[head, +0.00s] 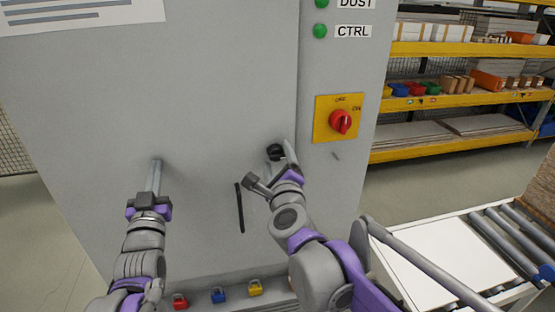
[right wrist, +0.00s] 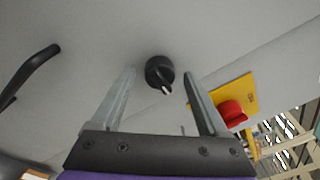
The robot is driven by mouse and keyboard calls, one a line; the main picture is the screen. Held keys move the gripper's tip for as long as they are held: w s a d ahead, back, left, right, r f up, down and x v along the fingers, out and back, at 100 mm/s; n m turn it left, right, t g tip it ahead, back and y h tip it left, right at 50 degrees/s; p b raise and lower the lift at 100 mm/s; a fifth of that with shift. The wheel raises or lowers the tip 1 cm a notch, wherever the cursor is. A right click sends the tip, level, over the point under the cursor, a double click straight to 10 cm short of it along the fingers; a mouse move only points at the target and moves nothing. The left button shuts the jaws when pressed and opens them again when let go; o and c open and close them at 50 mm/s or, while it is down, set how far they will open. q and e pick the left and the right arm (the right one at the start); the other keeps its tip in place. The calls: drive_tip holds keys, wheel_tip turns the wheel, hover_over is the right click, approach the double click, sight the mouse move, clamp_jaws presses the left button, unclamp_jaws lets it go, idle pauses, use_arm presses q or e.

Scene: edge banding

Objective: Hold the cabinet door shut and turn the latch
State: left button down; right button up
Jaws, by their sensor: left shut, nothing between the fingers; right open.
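The grey cabinet door (head: 215,85) looks closed, its right edge running beside the switch panel. The latch is a round black knob (head: 275,150) with a light pointer mark, near that edge. It also shows in the right wrist view (right wrist: 158,70). My left gripper (head: 156,163) is shut and empty, its fingertips at the door's lower left; I cannot tell whether they touch. My right gripper (head: 281,161) is open, its fingers on either side of the knob in the right wrist view (right wrist: 160,84). Whether they reach around it is unclear.
A black bar handle (head: 239,208) sits on the door left of my right wrist. A red rotary switch (head: 340,121) on a yellow plate is close right of the latch. A roller conveyor (head: 512,242) stands at the right.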

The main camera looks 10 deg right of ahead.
drive_tip(key=shift+c, duration=0.2)
clamp_jaws()
drive_tip(key=shift+n, duration=0.4)
drive_tip(key=n, duration=0.3)
drive_tip(key=shift+n, duration=0.4)
drive_tip(key=n, duration=0.4)
drive_tip(key=shift+d+n+t, duration=0.1)
drive_tip(key=shift+n+t, duration=0.3)
drive_tip(key=n, duration=0.4)
drive_tip(key=shift+n+y, duration=0.4)
drive_tip(key=n+y, duration=0.1)
drive_tip(key=n, duration=0.3)
drive_tip(key=shift+r+n, duration=0.1)
drive_tip(key=shift+n, duration=0.3)
